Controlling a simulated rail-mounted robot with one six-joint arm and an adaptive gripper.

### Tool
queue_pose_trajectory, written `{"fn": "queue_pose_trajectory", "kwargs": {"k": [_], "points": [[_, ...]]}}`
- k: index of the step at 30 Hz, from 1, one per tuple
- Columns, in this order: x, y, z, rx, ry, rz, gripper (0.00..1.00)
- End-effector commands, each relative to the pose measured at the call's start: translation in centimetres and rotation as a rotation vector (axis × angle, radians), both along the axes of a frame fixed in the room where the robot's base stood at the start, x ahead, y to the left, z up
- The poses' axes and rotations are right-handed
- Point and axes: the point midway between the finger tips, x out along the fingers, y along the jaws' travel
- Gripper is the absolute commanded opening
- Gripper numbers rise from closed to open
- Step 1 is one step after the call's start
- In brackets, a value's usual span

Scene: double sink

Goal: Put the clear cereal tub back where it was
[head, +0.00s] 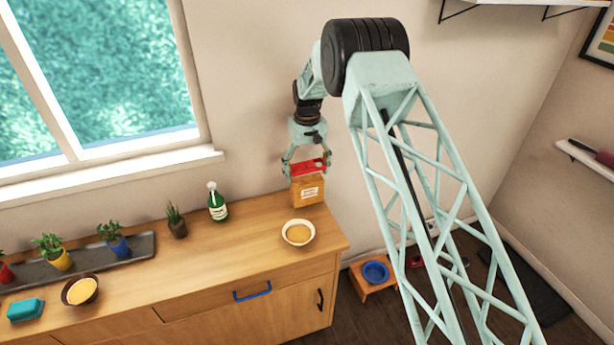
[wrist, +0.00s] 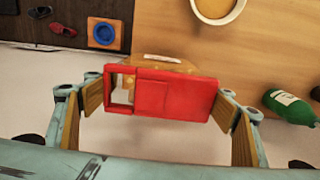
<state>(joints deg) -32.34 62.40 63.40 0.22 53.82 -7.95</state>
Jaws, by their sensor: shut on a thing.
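The clear cereal tub (head: 307,191) has a red lid (head: 310,167), orange-brown contents and a white label. It is upright at the back right end of the wooden counter, near the wall. I cannot tell whether its base touches the counter. My gripper (head: 305,164) comes down from above and is shut on the tub near its lid. In the wrist view the red lid (wrist: 165,95) lies between the two fingers of my gripper (wrist: 160,103), with an opening at its left end. Most of the tub's body is hidden there under the lid.
A cream bowl (head: 298,233) with tan contents stands in front of the tub on the counter (head: 235,235). A green bottle (head: 218,205) and a small plant (head: 177,222) stand to the left. A blue bowl (head: 375,271) sits on a low stand beyond the counter's right edge.

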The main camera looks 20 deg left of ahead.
Motion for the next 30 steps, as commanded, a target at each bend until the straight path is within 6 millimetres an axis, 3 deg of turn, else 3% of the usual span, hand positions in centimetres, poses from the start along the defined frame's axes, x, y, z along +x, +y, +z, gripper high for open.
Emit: {"fn": "queue_pose_trajectory", "kwargs": {"k": [6, 21, 22, 26, 30], "points": [[0.0, 0.0, -1.4, 0.0, 0.0, 0.0, 0.51], [0.0, 0.0, -2.0, 0.0, 0.0, 0.0, 0.51], [0.0, 0.0, -1.9, -0.001, 0.001, 0.0, 0.79], [0.0, 0.0, -1.9, -0.001, 0.001, 0.0, 0.9], [0.0, 0.0, -1.9, 0.0, 0.0, 0.0, 0.9]]}}
